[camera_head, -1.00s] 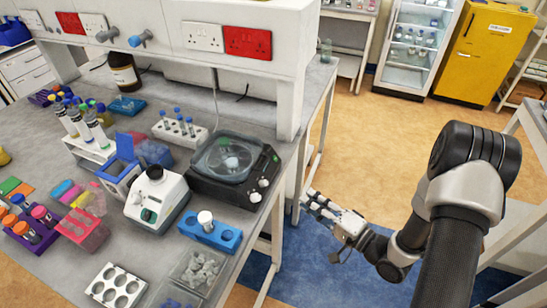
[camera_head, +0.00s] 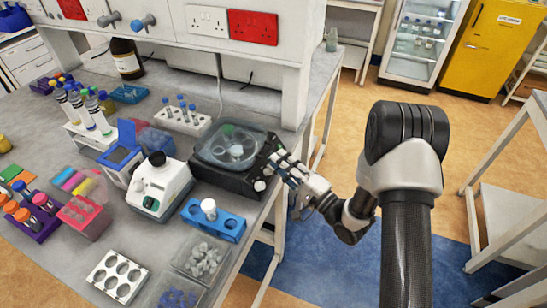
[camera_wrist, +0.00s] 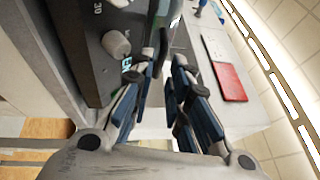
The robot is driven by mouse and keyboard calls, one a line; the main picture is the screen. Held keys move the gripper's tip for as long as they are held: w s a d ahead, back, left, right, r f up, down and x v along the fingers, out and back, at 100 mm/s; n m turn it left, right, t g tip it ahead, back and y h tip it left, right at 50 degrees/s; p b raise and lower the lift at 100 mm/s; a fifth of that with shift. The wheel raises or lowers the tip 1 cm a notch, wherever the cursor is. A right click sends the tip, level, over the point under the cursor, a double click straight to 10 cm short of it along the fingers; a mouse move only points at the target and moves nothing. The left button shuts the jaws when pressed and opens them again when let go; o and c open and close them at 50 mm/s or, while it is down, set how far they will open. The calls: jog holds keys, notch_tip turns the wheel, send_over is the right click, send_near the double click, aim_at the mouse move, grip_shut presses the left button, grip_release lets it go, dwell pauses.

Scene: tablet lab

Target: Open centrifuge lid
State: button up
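The centrifuge is a black box (camera_head: 244,183) with a clear round lid (camera_head: 228,148), which lies closed over the rotor at the bench's right edge. Its front panel (camera_wrist: 90,45) and a grey knob (camera_wrist: 116,44) fill the upper left of the wrist view. My gripper (camera_head: 277,160) is at the right side of the centrifuge, close to the panel and the lid's near edge. In the wrist view my gripper (camera_wrist: 158,75) is open, with a gap between its blue-padded fingers and nothing held. I cannot tell whether a finger touches the centrifuge.
A white instrument (camera_head: 160,187) and a blue tube rack (camera_head: 214,221) stand close left and front of the centrifuge. A white tube rack (camera_head: 182,121) is behind it. The wall panel with sockets (camera_head: 208,19) rises behind.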

jog(key=x, duration=0.3)
jog(key=shift+w+a, duration=0.1)
jog(key=shift+w, duration=0.05)
jog(key=shift+c, duration=0.5)
grip_shut()
